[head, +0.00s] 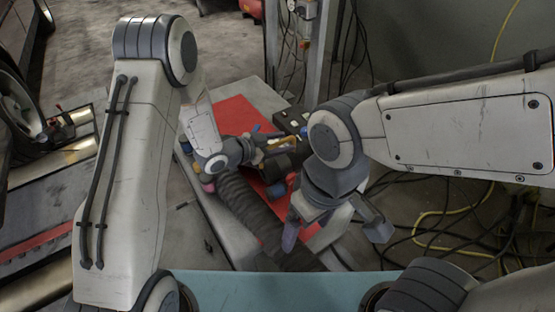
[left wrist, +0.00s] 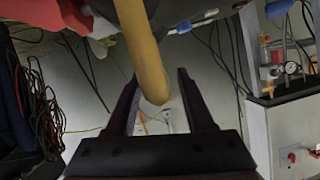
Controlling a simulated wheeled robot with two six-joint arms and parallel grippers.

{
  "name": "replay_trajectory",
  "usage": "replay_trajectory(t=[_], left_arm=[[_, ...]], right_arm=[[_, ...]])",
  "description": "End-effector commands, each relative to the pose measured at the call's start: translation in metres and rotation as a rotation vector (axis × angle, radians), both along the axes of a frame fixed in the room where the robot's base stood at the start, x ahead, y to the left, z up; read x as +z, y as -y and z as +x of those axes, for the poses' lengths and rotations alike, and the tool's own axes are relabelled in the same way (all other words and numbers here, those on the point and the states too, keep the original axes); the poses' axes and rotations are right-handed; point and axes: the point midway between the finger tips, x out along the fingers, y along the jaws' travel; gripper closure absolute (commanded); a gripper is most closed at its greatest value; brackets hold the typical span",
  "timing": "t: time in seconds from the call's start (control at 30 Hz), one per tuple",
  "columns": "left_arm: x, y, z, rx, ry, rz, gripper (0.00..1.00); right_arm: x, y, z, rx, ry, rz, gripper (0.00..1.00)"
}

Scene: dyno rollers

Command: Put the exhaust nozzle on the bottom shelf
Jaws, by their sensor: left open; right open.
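I cannot pick out the exhaust nozzle with certainty. A dark ribbed hose (head: 245,203) runs down across the cart in the head view. My left gripper (head: 277,143) is open over the far part of the cart, among small dark and coloured items. In the left wrist view a yellow rod (left wrist: 143,45) with a pale end lies between the open fingers (left wrist: 157,80); I cannot tell whether they touch it. My right gripper (head: 334,232) is open and empty, over the cart's right edge. The bottom shelf cannot be made out; my arms cover part of the cart.
The cart's red top (head: 236,115) holds a dark item with coloured knobs (head: 292,120) at the back right. Yellow and black cables (head: 440,215) lie on the floor at right. A metal post (head: 318,60) stands behind. A teal surface (head: 270,290) is at the front.

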Motion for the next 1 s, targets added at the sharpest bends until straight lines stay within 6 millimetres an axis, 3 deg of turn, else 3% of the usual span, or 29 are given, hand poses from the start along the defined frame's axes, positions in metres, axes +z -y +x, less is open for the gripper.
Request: replay_trajectory(t=[0.03,0.13,0.17,1.0], left_arm=[[0.0002,-0.0001,-0.0001,0.0,0.0,0.0,0.54],[0.0002,-0.0002,-0.0002,0.0,0.0,0.0,0.93],[0.0002,-0.0001,-0.0002,0.0,0.0,0.0,1.0],[-0.0005,0.0001,-0.0017,-0.003,-0.003,0.0,1.0]], right_arm=[[0.0001,0.0,0.0,0.0,0.0,0.0,0.13],[0.0001,0.0,0.0,0.0,0.0,0.0,0.13],[0.0001,0.0,0.0,0.0,0.0,0.0,0.13],[0.0,0.0,0.0,0.0,0.0,0.0,0.13]])
